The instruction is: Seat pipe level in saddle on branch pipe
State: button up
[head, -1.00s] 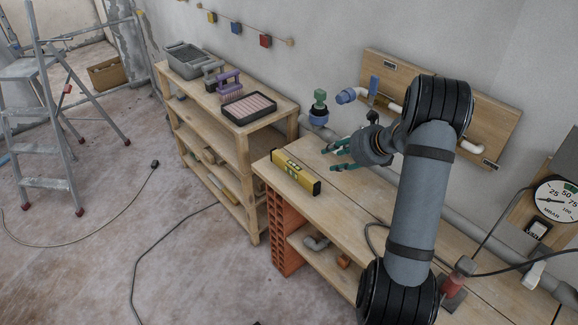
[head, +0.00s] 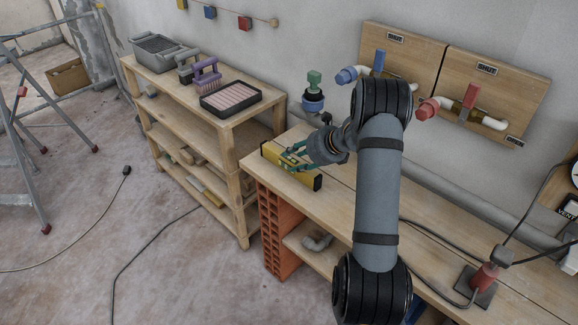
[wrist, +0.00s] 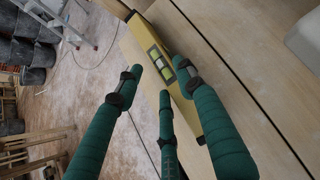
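The yellow spirit level (head: 311,181) lies on the wooden bench top near its left end. It also shows in the wrist view (wrist: 155,42), with pale green vials on its upper face. My gripper (head: 293,157) has green fingers, spread just above and around the level. In the wrist view my gripper (wrist: 160,76) is open, with the level passing between and partly behind the fingers; I cannot tell whether they touch it. An upright pipe fitting (head: 313,98) with a blue collar and green top stands behind the bench. I cannot make out which part is the saddle.
Wall boards carry white pipes with a blue handle (head: 379,61) and a red handle (head: 471,95). A wooden shelf (head: 223,121) with brushes and a tray stands at left. The bench middle is clear.

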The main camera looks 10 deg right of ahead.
aim_at(289, 160)
jog(key=x, duration=0.5)
jog(key=shift+w+a+f, duration=0.1)
jog(key=shift+w, duration=0.05)
jog(key=c, duration=0.4)
grip_shut()
